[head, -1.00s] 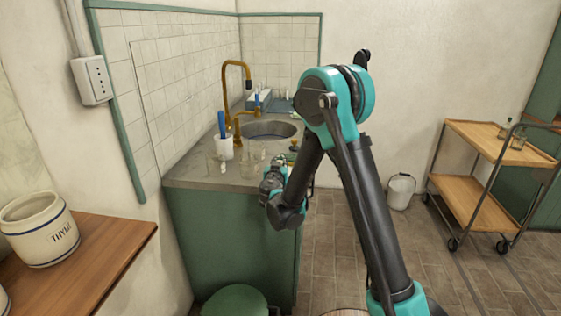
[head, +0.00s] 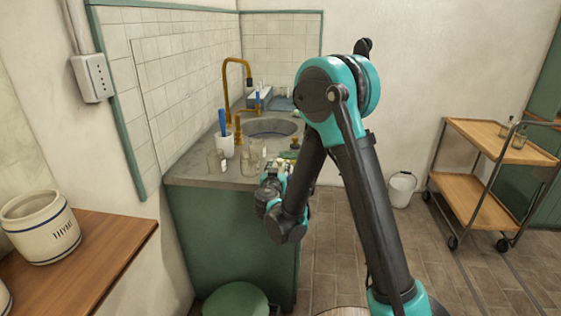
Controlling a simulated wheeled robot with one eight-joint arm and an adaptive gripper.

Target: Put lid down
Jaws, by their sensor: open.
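My gripper (head: 276,172) is at the front right edge of the grey counter (head: 195,170), pointing toward the sink side. It is open; its fingers are small and partly hidden by my own wrist. Clear glass jars (head: 216,163) stand on the counter to its left, one of them (head: 250,160) close beside the gripper. A small brass-and-green item (head: 294,144) lies just beyond the gripper, near the sink's right rim. I cannot make out a lid for certain; nothing is clearly seen between the fingers.
A white cup (head: 226,146) with a blue-handled tool stands behind the jars. The round sink (head: 272,128) has a brass tap (head: 226,85). A green stool (head: 235,300) stands before the cabinet. A wooden trolley (head: 490,140) and white bucket (head: 401,188) stand right; floor between is clear.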

